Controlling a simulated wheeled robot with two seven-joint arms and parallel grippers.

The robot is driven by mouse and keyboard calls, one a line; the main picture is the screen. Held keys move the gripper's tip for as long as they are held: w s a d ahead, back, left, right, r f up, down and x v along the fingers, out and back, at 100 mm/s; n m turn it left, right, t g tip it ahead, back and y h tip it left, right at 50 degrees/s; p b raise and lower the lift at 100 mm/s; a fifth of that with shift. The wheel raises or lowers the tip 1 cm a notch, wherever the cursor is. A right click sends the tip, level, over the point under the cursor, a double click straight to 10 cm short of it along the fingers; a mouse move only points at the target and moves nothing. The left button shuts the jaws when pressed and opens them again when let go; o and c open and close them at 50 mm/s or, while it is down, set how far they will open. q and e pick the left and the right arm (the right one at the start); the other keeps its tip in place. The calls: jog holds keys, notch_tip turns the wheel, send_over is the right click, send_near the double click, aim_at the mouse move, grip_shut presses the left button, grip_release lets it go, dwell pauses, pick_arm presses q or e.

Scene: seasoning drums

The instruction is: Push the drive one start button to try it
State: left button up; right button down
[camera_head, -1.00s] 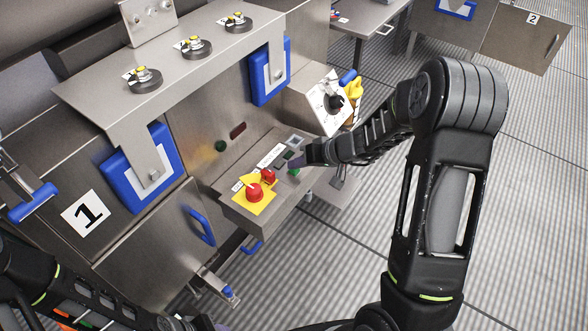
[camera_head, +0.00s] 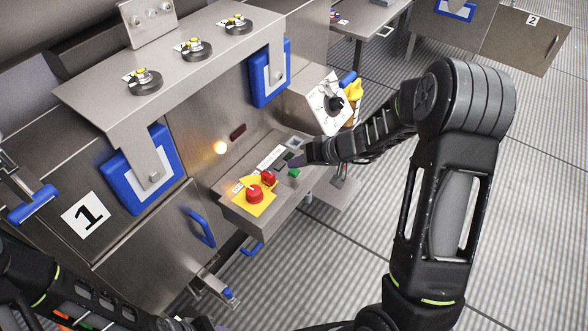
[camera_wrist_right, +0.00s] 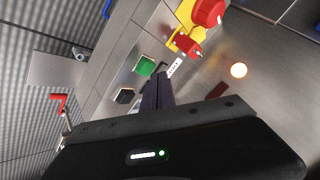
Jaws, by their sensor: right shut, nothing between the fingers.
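The green start button (camera_head: 293,173) sits on the sloping control box of the station marked 1. It also shows in the wrist view (camera_wrist_right: 145,66), uncovered. My right gripper (camera_head: 298,160) is shut and empty, with its tips over the panel just beside the green button, apart from it. In the wrist view its fingers (camera_wrist_right: 158,92) point towards the panel's white label. A round lamp (camera_head: 221,147) on the wall behind the panel glows warm yellow-white. My left gripper (camera_head: 208,324) is only partly in view at the bottom edge; its jaws cannot be made out.
A black button (camera_wrist_right: 124,95) is next to the green one. A dark red lamp (camera_head: 238,131) is unlit. A dial box (camera_head: 328,103) stands behind the panel.

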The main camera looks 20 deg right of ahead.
aim_at(298, 172)
jog(key=shift+r, duration=0.25)
jog(key=shift+r+p, duration=1.4)
jog(key=shift+r, duration=1.05)
